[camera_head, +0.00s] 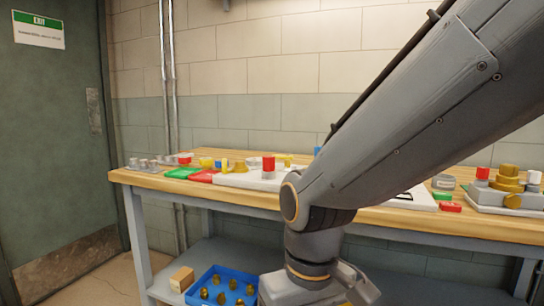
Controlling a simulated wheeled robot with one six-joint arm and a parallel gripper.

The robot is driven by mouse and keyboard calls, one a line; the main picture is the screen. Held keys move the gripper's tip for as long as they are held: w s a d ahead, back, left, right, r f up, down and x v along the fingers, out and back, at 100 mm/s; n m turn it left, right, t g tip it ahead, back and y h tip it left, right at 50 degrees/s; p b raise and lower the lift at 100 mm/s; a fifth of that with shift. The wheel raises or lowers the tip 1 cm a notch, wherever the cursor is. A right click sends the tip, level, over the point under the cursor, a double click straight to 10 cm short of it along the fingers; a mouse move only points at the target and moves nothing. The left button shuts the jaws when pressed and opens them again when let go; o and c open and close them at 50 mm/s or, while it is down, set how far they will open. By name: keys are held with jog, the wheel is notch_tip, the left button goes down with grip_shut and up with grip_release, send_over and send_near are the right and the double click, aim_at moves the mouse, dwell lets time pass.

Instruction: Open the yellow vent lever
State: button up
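I cannot make out a yellow vent lever for certain in the head view. Small yellow parts (239,166) stand on the workbench (150,179), too small to identify as a lever. My grey arm reaches down from the upper right across the bench and hides part of its middle. My gripper (325,288) is at the bottom edge, in front of the bench. Its fingers are cut off by the frame, so I cannot see whether it is open or shut, or whether it touches anything.
A green tray (182,173) and a red tray (203,176) lie on the bench's left part. A brass stepped part (506,178) stands on the right. A blue crate (210,298) with several brass pieces and a wooden block (181,279) sit below. A green door (55,150) is left.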

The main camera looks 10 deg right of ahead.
grip_shut()
dwell(0.3)
dwell(0.3)
